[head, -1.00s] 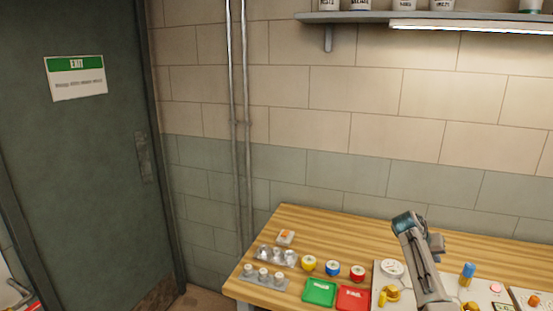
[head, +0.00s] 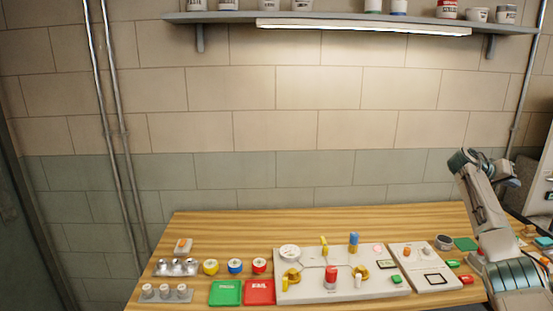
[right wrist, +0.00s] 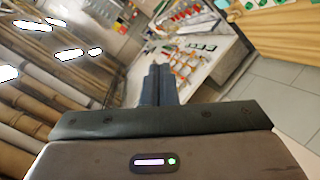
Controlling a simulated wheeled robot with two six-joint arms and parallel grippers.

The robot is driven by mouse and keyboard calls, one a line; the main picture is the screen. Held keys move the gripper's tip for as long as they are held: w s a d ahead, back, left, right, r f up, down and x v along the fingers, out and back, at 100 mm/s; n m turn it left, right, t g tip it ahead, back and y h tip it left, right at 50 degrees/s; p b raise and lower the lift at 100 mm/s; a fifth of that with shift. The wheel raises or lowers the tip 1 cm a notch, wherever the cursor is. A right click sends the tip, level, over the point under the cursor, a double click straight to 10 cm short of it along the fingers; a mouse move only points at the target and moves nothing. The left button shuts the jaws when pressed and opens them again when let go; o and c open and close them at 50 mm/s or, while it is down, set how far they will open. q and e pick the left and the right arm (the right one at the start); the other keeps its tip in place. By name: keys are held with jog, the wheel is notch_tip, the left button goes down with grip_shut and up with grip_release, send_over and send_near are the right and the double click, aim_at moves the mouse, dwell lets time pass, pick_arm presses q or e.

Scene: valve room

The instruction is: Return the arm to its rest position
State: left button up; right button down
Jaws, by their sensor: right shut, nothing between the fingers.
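My right arm comes into the head view at the right edge, raised over the right end of the wooden workbench (head: 340,220). My right gripper shows in the right wrist view (right wrist: 158,70); its two dark fingers are together with nothing between them. It points out over another part of the room, away from the bench parts. My left gripper is in neither view.
The valve panel (head: 320,290) stands on the bench with gauge, knobs and levers. A green tray (head: 225,293) and a red tray (head: 259,293) lie left of it. A lit shelf (head: 350,18) hangs above. The bench's back strip is clear.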

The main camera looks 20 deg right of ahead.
jog(key=s+d+f+n+t, duration=0.25)
jog(key=f+n, duration=0.25)
jog(key=f, duration=1)
jog(key=s+d+f+n+t, duration=0.1)
jog(key=s+f+n+t, duration=0.3)
jog(key=f, duration=1)
jog(key=s+a+f+n+t+y, duration=0.2)
jog(key=s+f+n, duration=0.6)
jog(key=s+f, duration=1.4)
jog(key=s+a+f+m+g+y, duration=0.1)
jog(key=s+a+f+y, duration=0.25)
jog(key=a+f, duration=1)
jog(key=s+a+f+m+g+y, duration=0.15)
jog(key=s+a+f, duration=0.25)
jog(key=a+f, duration=1)
jog(key=s+a+f+y, duration=0.2)
jog(key=a+f+y, duration=0.1)
jog(key=a, duration=1.6)
jog(key=s+a+f+y, duration=0.15)
jog(key=a+f, duration=0.25)
jog(key=a, duration=1.5)
notch_tip(320, 180, down, 8)
jog(key=b, duration=0.8)
jog(key=shift+d+m+y, duration=0.25)
jog(key=shift+m+y, duration=0.1)
jog(key=shift+w+f, duration=0.1)
